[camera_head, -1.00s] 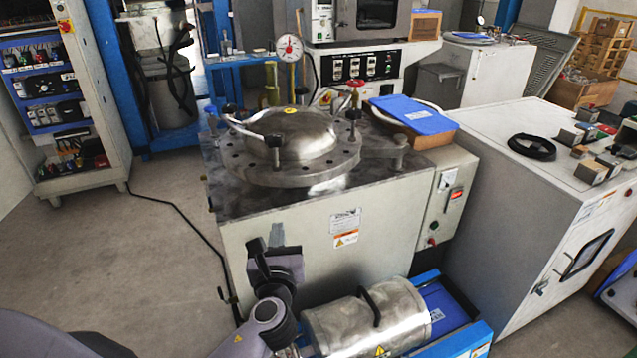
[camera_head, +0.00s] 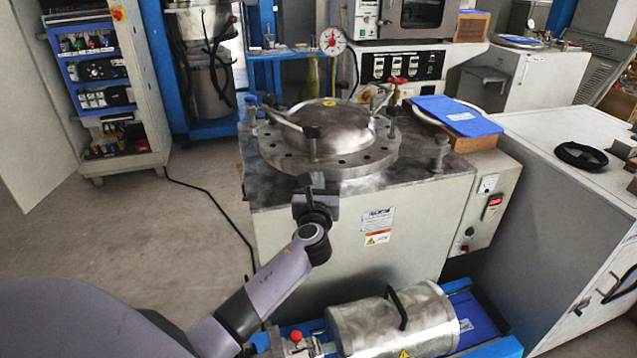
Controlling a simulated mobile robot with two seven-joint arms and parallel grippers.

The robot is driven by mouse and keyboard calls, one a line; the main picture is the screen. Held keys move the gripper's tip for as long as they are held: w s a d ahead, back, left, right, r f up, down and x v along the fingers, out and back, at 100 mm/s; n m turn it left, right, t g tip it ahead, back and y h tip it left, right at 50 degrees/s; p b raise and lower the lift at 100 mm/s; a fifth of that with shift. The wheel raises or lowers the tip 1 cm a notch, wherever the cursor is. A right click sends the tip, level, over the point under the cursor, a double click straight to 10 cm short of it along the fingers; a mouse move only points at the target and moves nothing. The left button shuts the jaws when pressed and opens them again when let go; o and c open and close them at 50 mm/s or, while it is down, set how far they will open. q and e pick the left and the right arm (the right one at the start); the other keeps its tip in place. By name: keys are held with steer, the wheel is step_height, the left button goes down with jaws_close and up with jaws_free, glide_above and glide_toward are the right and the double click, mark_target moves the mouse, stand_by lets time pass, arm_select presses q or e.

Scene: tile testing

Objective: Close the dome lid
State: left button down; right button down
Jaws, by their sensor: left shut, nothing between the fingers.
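The dome lid (camera_head: 345,126) is a round, shiny metal dome on the wide bolted flange (camera_head: 380,158) of the grey machine (camera_head: 350,225). It looks low and about level on the flange; I cannot tell whether it is fully seated. A curved metal handle (camera_head: 281,119) runs along its left side, and a black-topped clamp knob (camera_head: 312,132) stands at its front. My left gripper (camera_head: 316,184) is shut and empty, pointing up at the front edge of the machine top, just below the flange in the picture. Whether it touches the machine is unclear. My right gripper is out of view.
A metal cylinder (camera_head: 395,322) with a black handle sits low in front. A white cabinet (camera_head: 560,200) stands at right; open floor lies left.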

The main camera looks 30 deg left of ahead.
arm_select(q)
steer(key=shift+w+a, duration=0.25)
steer(key=shift+w, duration=0.2)
steer(key=shift+a, duration=0.1)
